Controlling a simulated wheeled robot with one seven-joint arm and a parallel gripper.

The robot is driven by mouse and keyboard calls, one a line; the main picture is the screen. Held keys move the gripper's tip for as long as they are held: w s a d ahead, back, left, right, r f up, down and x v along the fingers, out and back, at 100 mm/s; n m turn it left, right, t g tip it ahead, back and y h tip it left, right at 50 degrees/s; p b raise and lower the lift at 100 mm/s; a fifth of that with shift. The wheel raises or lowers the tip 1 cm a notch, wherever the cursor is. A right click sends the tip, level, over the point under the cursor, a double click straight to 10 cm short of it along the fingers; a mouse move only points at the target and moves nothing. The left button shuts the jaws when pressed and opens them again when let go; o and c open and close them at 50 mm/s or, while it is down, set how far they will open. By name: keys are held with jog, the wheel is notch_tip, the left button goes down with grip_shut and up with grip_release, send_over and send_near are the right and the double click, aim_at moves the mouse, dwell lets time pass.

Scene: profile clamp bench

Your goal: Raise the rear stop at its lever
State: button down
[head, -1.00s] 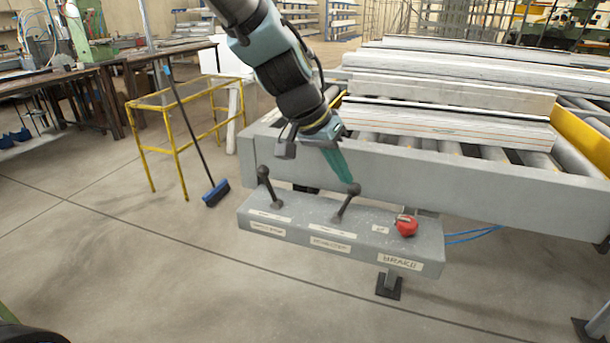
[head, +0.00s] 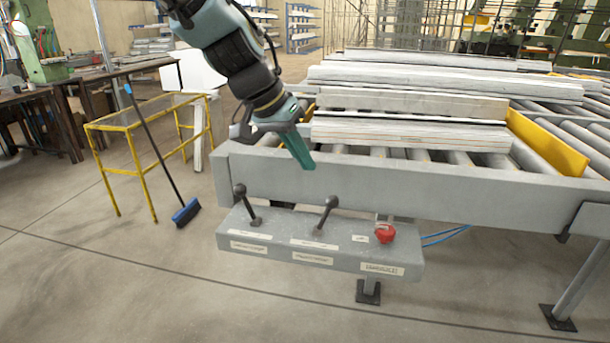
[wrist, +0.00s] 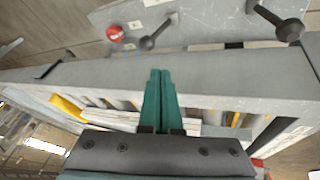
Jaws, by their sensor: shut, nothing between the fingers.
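A grey control box (head: 345,258) stands in front of the roller table. It carries two dark levers with ball knobs: a left lever (head: 240,189) leaning left and a middle lever (head: 331,202) leaning right. Labels sit by them, too small to read surely, so I cannot tell which works the rear stop. My gripper (head: 312,167), with green fingers, is shut and empty, above and apart from the middle lever. In the wrist view its tips (wrist: 161,74) point toward the box, with the middle lever (wrist: 148,43) just beyond and the left lever (wrist: 289,31) at right.
A red knob (head: 385,233) sits at the box's right end. The roller table (head: 400,190) behind bears long pale profiles (head: 410,133), with a yellow plate (head: 548,142) standing at their right. A yellow frame stand (head: 125,122) and a broom (head: 186,211) are at left. Floor before the box is clear.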

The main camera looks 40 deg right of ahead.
jog(key=r, duration=0.2)
jog(key=a+r, duration=0.1)
jog(key=s+r+b, duration=0.1)
jog(key=r, duration=0.1)
jog(key=shift+a+r, duration=0.25)
jog(key=shift+r, duration=0.1)
jog(key=w+a+f+n+t+y, duration=0.15)
jog(key=w+a+f+n, duration=0.3)
jog(key=w+a, duration=0.45)
jog(key=w+a+f+n+t+y, duration=0.1)
jog(key=w+a+f+n+t, duration=0.15)
jog(key=w+a+f, duration=0.65)
jog(key=s+a+f+n+y, duration=0.1)
jog(key=a+n, duration=0.2)
jog(key=a, duration=1)
jog(key=s+a+f+n+y, duration=0.1)
jog(key=a+n, duration=0.3)
jog(key=a, duration=0.9)
jog(key=shift+s+a+f+n+g+y, duration=0.15)
jog(key=shift+s+f+n+g+y, duration=0.15)
jog(key=shift+s+y, duration=0.15)
